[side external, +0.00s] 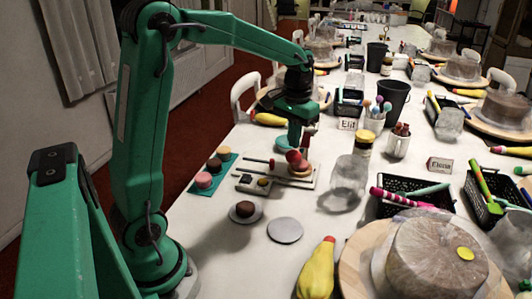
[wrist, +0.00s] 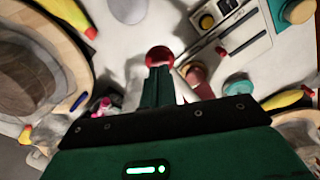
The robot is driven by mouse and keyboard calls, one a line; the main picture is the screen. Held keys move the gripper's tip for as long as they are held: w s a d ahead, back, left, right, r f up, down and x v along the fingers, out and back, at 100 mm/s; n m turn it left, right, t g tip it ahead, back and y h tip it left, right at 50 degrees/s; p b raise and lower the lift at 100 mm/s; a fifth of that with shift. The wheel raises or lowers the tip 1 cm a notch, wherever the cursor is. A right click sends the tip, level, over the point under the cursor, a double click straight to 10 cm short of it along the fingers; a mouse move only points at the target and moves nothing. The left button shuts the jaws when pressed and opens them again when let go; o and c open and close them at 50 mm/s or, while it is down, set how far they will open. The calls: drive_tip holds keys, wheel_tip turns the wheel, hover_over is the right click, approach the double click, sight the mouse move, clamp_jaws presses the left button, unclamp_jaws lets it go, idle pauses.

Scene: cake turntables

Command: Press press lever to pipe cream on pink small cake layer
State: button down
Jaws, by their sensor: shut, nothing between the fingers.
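My gripper (side external: 295,147) is shut and points down over the white press unit (side external: 273,188). It also shows in the wrist view (wrist: 158,72), with its fingers together and nothing held. The press lever's red knob (side external: 293,156) is right at my fingertips; it shows just beyond them in the wrist view (wrist: 159,55). I cannot tell whether they touch. A pink small cake layer (side external: 203,181) sits on the teal mat (side external: 225,160) left of the press unit, beside brown and reddish pieces. A tan round piece (side external: 301,173) under the red parts is partly hidden.
A brown cake piece (side external: 245,208) rests on a small plate, near an empty grey disc (side external: 285,230). A yellow piping bag (side external: 317,272) and a large covered cake (side external: 430,255) are at the front. A clear jar (side external: 348,178) stands close right of the press unit.

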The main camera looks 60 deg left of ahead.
sight(294, 152)
drive_tip(key=shift+f, duration=0.2)
drive_tip(key=shift+f, duration=2.4)
idle(5.4)
